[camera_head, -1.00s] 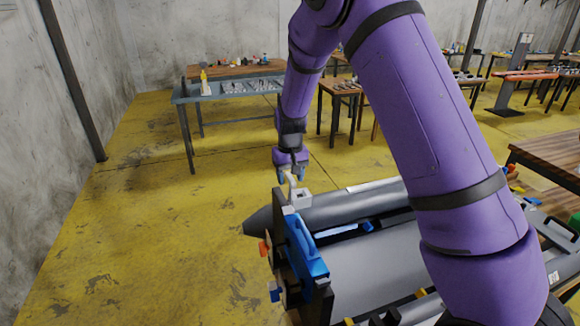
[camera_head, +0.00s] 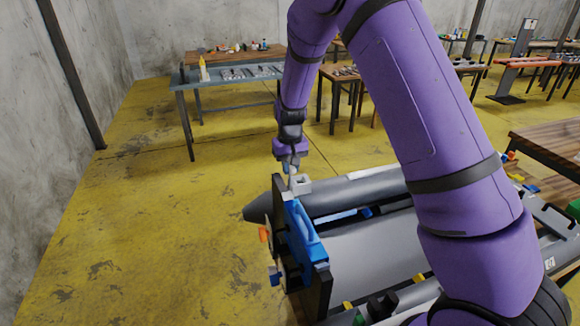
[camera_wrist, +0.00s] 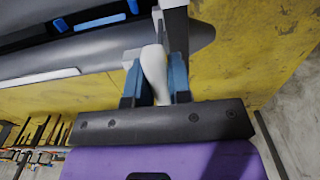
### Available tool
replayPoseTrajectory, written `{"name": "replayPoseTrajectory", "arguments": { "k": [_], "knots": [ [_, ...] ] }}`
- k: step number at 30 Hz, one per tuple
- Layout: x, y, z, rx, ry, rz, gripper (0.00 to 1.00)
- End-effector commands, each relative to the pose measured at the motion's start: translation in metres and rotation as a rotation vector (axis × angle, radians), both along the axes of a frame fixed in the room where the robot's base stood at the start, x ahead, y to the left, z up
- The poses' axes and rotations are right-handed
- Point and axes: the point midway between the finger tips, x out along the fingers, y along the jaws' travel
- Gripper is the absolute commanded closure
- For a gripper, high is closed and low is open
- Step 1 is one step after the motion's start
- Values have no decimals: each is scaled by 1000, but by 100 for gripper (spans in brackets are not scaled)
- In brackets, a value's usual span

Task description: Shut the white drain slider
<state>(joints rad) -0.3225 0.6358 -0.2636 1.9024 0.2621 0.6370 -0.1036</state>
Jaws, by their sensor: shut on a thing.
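The white drain slider shows in the wrist view as a rounded white handle (camera_wrist: 154,72) between the two blue fingers of my gripper (camera_wrist: 154,85). My gripper is shut on it. In the head view my gripper (camera_head: 290,163) points down at the top of the dark board at the stern of the grey inflatable boat (camera_head: 375,255). A pale block (camera_head: 300,184) sits there just below the fingers. The handle is mostly hidden by the fingers in the head view. I cannot tell how far the slider is along its travel.
A blue part (camera_head: 304,230) is fixed to the dark board (camera_head: 318,295), with an orange knob (camera_head: 264,234) on its outer side. A grey-blue workbench (camera_head: 225,80) stands behind. The yellow floor to the left is clear.

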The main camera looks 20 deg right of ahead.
Motion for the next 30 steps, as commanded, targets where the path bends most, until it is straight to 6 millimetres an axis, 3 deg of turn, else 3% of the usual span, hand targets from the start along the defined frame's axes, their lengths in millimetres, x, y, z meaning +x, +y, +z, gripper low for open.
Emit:
{"name": "replayPoseTrajectory", "arguments": {
  "k": [30],
  "knots": [
    [0,3,-33,2,0,1,100]
  ]
}}
